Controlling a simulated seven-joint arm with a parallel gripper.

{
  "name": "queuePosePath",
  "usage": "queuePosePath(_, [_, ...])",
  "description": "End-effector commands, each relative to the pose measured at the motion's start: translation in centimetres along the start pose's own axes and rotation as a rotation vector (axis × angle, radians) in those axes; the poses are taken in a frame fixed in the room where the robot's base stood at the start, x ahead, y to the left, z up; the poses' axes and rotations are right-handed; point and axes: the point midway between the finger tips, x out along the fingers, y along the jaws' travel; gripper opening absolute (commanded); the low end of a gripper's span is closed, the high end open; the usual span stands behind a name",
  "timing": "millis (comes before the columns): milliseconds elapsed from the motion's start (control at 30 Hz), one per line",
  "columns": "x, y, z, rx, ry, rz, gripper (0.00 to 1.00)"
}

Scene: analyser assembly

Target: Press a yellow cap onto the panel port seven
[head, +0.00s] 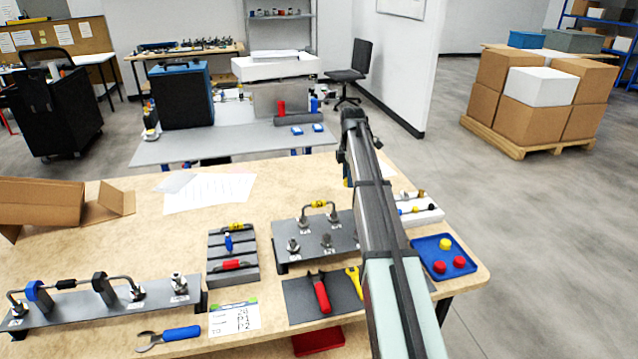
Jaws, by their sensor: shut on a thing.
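My gripper (346,172) hangs at the far end of my arm, over the back part of the wooden table. It is shut on a small yellow thing, which looks like a yellow cap (348,183); my arm partly hides it. Another yellow cap (445,244) sits in the blue tray (419,241) at the right, with two red caps (440,267). A dark metal panel (300,258) with several fittings and a bent tube stands left of my arm. Its labels are too small to read, so I cannot tell which is port seven.
A grey block (232,275) with coloured parts and a long plate (80,306) with a tube lie to the left. Red pliers (319,293) lie on a dark mat. A white holder (430,213) is partly behind my arm. The back of the table is mostly clear beside papers (208,193).

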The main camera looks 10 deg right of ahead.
Motion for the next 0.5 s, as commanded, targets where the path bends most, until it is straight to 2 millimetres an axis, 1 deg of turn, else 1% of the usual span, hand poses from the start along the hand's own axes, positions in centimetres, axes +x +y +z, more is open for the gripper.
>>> queuePosePath(33, [-0.4, -1.1, 1.3, 0.016, 0.000, 0.000, 0.08])
queuePosePath(100, [-0.9, -2.2, 2.7, 0.025, 0.000, 0.001, 0.08])
queuePosePath(167, [-1.3, -3.2, 3.5, 0.021, 0.000, 0.001, 0.08])
queuePosePath(200, [-1.6, -4.1, 3.8, 0.011, 0.000, 0.001, 0.08])
queuePosePath(300, [-1.7, -6.0, 3.3, -0.063, 0.000, 0.000, 0.08])
queuePosePath(400, [-1.6, -6.6, 3.1, -0.136, 0.000, 0.000, 0.08])
queuePosePath(500, [-1.6, -6.8, 3.1, -0.197, 0.000, 0.000, 0.08])
